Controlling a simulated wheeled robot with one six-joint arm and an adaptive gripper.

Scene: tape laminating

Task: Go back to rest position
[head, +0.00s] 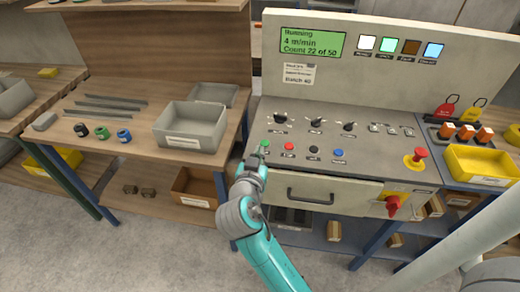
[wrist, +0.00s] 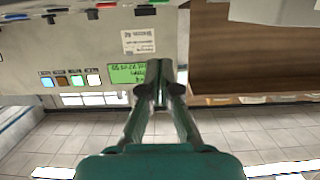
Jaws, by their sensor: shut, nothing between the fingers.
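My gripper (head: 258,158) is at the left end of the machine's control panel (head: 370,150) in the head view, close to the green push button (head: 265,144). I cannot tell whether it touches the button. In the wrist view my gripper (wrist: 159,72) is shut, with its fingertips together and nothing between them. The wrist view looks past the fingers at the upright display board, upside down, with the green screen (wrist: 126,73). In the head view the screen (head: 312,42) reads Running, 4 m/min, Count 22 of 50.
A grey bin (head: 190,128) stands on the wooden bench left of my gripper. A drawer handle (head: 310,197) projects from the machine front. A red emergency button (head: 418,155), a red rotary switch (head: 393,204) and a yellow tray (head: 480,165) are at the right.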

